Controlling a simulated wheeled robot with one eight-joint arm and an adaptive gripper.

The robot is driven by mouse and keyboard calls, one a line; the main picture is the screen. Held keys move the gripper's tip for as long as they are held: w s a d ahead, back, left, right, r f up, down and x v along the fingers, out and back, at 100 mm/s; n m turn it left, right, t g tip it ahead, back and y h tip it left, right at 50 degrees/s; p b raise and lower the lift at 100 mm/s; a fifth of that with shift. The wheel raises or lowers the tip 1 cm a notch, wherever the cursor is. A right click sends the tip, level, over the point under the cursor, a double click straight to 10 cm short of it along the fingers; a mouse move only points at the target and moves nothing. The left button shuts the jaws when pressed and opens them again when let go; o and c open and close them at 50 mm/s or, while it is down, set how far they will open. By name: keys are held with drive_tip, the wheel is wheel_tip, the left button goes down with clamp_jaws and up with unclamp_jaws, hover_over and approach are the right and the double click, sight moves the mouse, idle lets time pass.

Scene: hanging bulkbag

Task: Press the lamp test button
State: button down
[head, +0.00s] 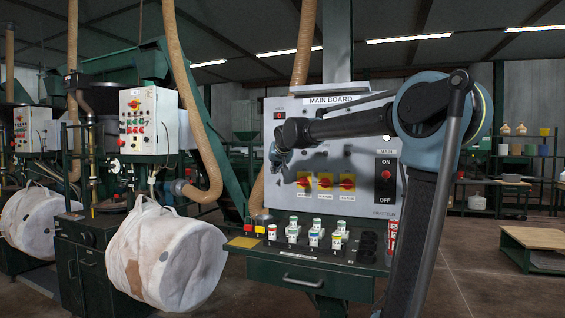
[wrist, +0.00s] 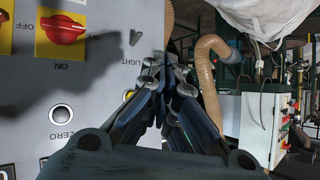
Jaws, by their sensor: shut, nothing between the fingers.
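The main board (head: 374,205) is a pale grey upright panel with switches, in the middle of the head view. I cannot single out a lamp test button by its label; my arm covers part of the board's upper half. In the wrist view, a round pale button marked ZERO (wrist: 62,114) and a small round yellowish button (wrist: 128,95), partly behind a finger, sit on the panel. A LIGHT label shows near the yellowish one. My gripper (wrist: 174,68) is shut and empty, fingertips together by the panel's edge. In the head view, my gripper (head: 274,152) is small and dark at the board's left side.
Red rotary switches on yellow plates (head: 324,182) and an ON/OFF switch (head: 386,172) are on the board. A tan hose (head: 190,110), a white control box (head: 148,122) and a bulk bag (head: 160,255) stand left.

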drive_tip(key=shift+t+y, duration=0.3)
drive_tip(key=w+a+r, duration=0.2)
drive_tip(key=a, duration=0.1)
drive_tip(key=shift+w+a, duration=0.2)
drive_tip(key=shift+w, duration=0.2)
drive_tip(key=shift+w+d, duration=0.15)
drive_tip(key=shift+d, duration=0.05)
drive_tip(key=w+d, duration=0.2)
drive_tip(key=w, duration=0.6)
drive_tip(key=shift+d, duration=0.4)
drive_tip(key=shift+w, duration=0.15)
idle(0.6)
drive_tip(key=shift+w+d, duration=0.15)
drive_tip(key=shift+w, duration=0.1)
